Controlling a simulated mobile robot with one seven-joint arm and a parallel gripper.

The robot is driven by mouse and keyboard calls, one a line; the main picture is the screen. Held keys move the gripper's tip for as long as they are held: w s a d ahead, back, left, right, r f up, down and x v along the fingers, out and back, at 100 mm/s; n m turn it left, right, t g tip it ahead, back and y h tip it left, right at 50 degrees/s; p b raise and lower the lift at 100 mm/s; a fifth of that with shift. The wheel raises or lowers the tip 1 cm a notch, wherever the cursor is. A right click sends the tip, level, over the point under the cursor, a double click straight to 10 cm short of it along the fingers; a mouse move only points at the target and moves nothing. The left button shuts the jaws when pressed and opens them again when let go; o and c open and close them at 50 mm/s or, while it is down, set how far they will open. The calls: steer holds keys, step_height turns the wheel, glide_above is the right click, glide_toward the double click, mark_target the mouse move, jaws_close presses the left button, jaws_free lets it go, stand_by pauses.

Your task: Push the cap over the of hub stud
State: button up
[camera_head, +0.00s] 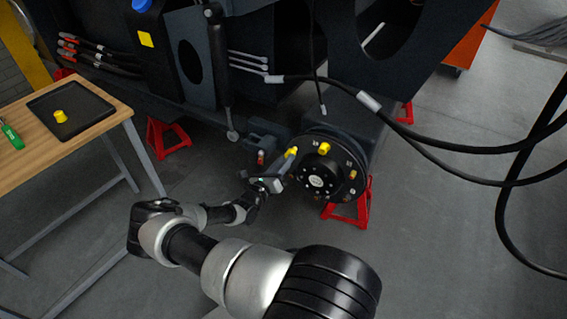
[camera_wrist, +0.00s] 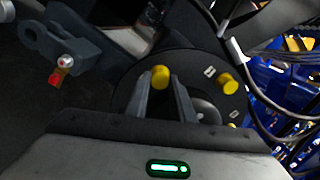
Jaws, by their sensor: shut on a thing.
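My gripper (camera_head: 283,166) reaches the upper left side of the black wheel hub (camera_head: 336,161). Its two grey fingers (camera_wrist: 168,96) are shut on a yellow cap (camera_wrist: 160,76) at their tips. The held cap also shows in the head view (camera_head: 292,151), at the hub's rim. I cannot tell whether it touches or covers a stud there. A second yellow cap (camera_head: 324,148) sits on the hub face, and it shows right of my fingers in the wrist view (camera_wrist: 227,83). Smaller studs show at the hub's right side.
A wooden table (camera_head: 100,128) at the left carries a black tray (camera_head: 90,101) with another yellow cap (camera_head: 60,116). Red stands (camera_head: 352,207) stand under the chassis. Black hoses (camera_head: 440,147) hang right of the hub.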

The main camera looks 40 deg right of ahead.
steer(key=shift+x, duration=1.05)
steer(key=shift+d, duration=0.15)
steer(key=o, duration=0.9)
steer(key=shift+c, duration=0.2)
steer(key=shift+p+v, duration=0.45)
steer(key=shift+v, duration=2.1)
